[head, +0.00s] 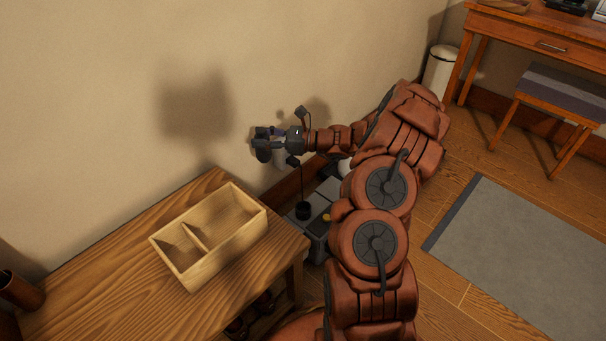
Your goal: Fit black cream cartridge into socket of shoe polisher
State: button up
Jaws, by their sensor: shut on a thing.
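My gripper (265,143) is at the end of my stretched arm, in front of the wall, above and to the left of the grey shoe polisher (316,228). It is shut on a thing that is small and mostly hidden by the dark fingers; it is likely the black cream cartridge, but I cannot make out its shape. The polisher stands low beside the bench, with a black round part and a thin upright rod on its top. My arm hides part of it. I cannot make out the socket clearly.
A wooden bench (110,262) at the left carries an open, empty two-part wooden tray (225,252). A desk (545,30), a padded stool (562,95) and a white bin (440,72) stand at the upper right. A grey rug (525,260) lies on open floor.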

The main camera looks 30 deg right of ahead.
jog(key=s+d+f+b, duration=0.3)
jog(key=s+d+f, duration=0.2)
jog(key=d+f, duration=0.5)
notch_tip(320, 180, down, 4)
jog(key=shift+s+d+m+t+h, duration=0.15)
jog(key=shift+m+t+h, duration=0.15)
jog(key=shift+f, duration=0.15)
jog(key=shift+f+b, duration=4.05)
jog(key=shift+f, duration=3.1)
jog(key=o, duration=1.8)
jog(key=shift+o, duration=0.2)
jog(key=shift+r, duration=0.1)
